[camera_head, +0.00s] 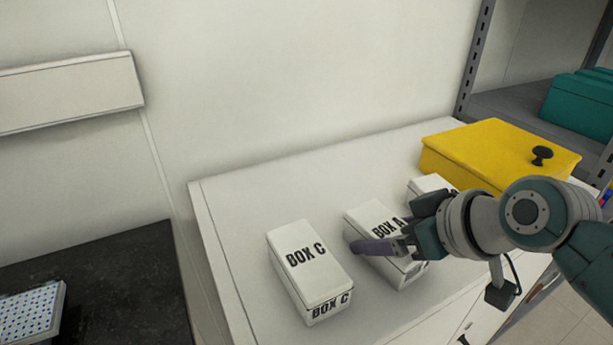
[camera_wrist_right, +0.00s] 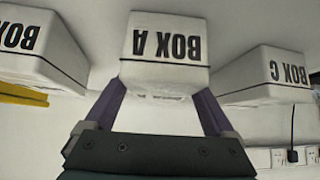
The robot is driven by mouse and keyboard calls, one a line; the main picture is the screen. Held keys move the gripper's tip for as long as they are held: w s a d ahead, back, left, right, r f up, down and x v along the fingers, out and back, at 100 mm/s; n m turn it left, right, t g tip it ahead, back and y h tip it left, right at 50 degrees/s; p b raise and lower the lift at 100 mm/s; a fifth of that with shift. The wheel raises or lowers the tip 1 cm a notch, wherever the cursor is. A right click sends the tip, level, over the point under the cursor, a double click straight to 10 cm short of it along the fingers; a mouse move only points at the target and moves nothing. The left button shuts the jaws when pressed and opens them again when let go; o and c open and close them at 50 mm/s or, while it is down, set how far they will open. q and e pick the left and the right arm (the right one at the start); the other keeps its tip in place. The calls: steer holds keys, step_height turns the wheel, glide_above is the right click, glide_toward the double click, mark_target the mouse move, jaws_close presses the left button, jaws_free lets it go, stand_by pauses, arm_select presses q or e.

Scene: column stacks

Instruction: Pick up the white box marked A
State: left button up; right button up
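The white box marked A (camera_head: 373,214) stands on the white cabinet top between two other white boxes. It also shows in the right wrist view (camera_wrist_right: 165,45), at top centre with its lettering upside down. My right gripper (camera_head: 382,236) is at box A, with one purple finger crossing in front of it in the head view. In the right wrist view the fingers of this gripper (camera_wrist_right: 160,90) are spread apart, one near each side of box A. I cannot tell whether they touch it. My left gripper is not in view.
A white box marked C (camera_head: 305,260) stands left of box A. Another white box (camera_head: 430,184) stands close on the other side, partly hidden by my arm. A yellow box (camera_head: 485,150) with a black knob is behind. The cabinet top (camera_head: 280,185) behind box C is clear.

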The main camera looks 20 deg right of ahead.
steer(key=c, duration=1.3)
steer(key=shift+r, duration=0.1)
steer(key=shift+c, duration=0.2)
